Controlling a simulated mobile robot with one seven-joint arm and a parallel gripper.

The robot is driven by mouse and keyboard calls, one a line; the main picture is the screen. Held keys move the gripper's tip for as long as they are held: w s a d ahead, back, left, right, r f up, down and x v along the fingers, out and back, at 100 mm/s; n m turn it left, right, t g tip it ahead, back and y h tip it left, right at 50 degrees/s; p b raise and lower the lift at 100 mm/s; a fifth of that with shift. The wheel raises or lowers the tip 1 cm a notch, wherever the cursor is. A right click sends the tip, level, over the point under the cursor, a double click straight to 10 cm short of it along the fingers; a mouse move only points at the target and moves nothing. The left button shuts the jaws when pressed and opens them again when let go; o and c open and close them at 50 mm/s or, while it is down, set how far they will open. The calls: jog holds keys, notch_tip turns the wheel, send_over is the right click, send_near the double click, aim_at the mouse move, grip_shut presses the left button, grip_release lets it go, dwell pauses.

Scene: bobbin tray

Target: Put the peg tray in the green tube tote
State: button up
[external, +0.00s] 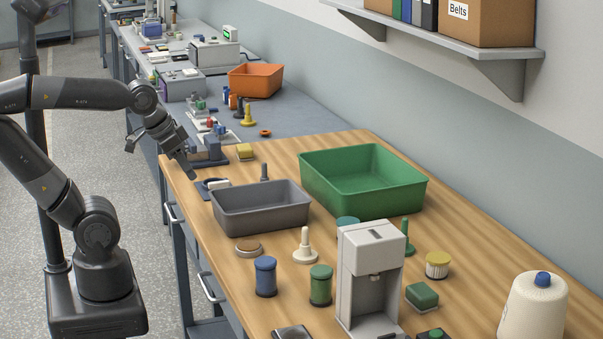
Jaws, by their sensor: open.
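The green tote (402,190) stands on the wooden bench near the wall; the part of its inside that shows looks empty. A low dark blue tray (203,190) lies at the bench's left edge, partly hidden behind a grey tote; it seems to be the peg tray. A white piece (218,184) shows on or beside it. A grey upright peg (264,172) rises behind the grey tote; whether it stands on the tray is hidden. My gripper (191,174) is open, pointing down just above and behind the tray's left end, apparently apart from it.
The grey tote (262,222) stands between the tray and the bench front. A white machine (352,285), blue spool (265,277), green spool (321,286) and white cone (540,305) crowd the front. A shelf (450,40) overhangs the back right.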

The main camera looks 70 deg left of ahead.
jog(key=w+a+m+t+y, duration=0.1)
jog(key=w+t, duration=0.2)
jog(key=w, duration=0.9)
jog(key=w+a+m+t, duration=0.1)
jog(key=w+a+t, duration=0.1)
jog(key=w, duration=1)
jog(key=shift+w+d+f+m+g+h, duration=0.15)
jog(key=shift+w+d+f+m+h, duration=1.3)
jog(key=shift+w+d+f, duration=1.55)
jog(key=shift+w+d+f+m+g+h, duration=0.2)
jog(key=shift+w+d+f+m+h, duration=0.7)
jog(key=shift+w+d+f+h, duration=2)
jog(key=shift+w+d+f+m+g+h, duration=0.15)
jog(key=shift+w+d+f+m+h, duration=0.9)
jog(key=shift+w+d+f, duration=1.95)
jog(key=shift+s+d+r, duration=0.2)
jog(key=shift+d+r, duration=0.15)
jog(key=shift+r, duration=0.15)
jog(key=shift+s+d+r, duration=0.15)
jog(key=shift+d+r, duration=0.15)
jog(key=shift+r, duration=0.15)
jog(key=shift+c, duration=0.5)
grip_shut()
